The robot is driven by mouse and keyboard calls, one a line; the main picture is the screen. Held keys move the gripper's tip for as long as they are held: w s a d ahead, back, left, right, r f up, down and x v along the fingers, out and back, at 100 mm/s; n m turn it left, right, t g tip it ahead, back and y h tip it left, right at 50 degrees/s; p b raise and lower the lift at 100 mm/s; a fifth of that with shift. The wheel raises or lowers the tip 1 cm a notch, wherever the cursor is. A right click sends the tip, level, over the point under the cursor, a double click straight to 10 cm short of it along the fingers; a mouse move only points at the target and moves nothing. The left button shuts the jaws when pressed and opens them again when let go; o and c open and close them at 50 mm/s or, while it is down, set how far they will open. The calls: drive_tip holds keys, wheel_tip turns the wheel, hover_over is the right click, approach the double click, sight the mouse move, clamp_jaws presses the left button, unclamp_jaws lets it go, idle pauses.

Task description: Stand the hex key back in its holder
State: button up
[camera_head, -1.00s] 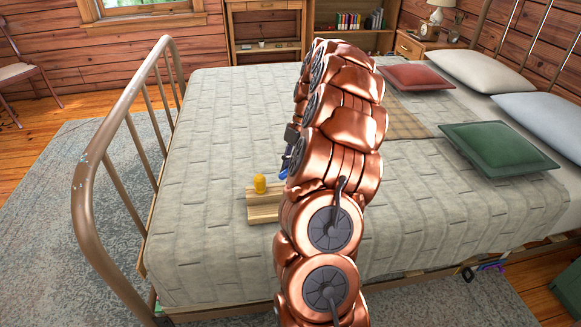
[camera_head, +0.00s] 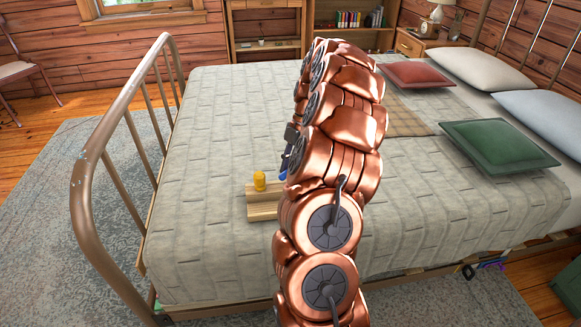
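A pale wooden stepped block (camera_head: 264,211), which looks like the holder, sits on the bed left of my copper arm. A yellow rounded piece (camera_head: 259,181) stands at its back left. Part of the block's right side is hidden by my arm. A small blue piece (camera_head: 283,174) shows at the arm's left edge, just above the block; I cannot tell whether it is the hex key or a tool handle. Dark parts of my gripper (camera_head: 289,150) show beside the arm above the blue piece. Its fingertips are hidden, so its opening and any grip cannot be made out.
The grey quilt (camera_head: 215,130) is clear left of and behind the block. A metal bed rail (camera_head: 85,185) stands at the left. Green (camera_head: 500,147) and red (camera_head: 415,75) cushions lie at the right. A small purple and blue item (camera_head: 491,264) shows low by the bed's near right edge.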

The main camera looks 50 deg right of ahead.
drive_tip(key=o, duration=0.4)
drive_tip(key=shift+c, duration=0.2)
drive_tip(key=shift+v, duration=3.75)
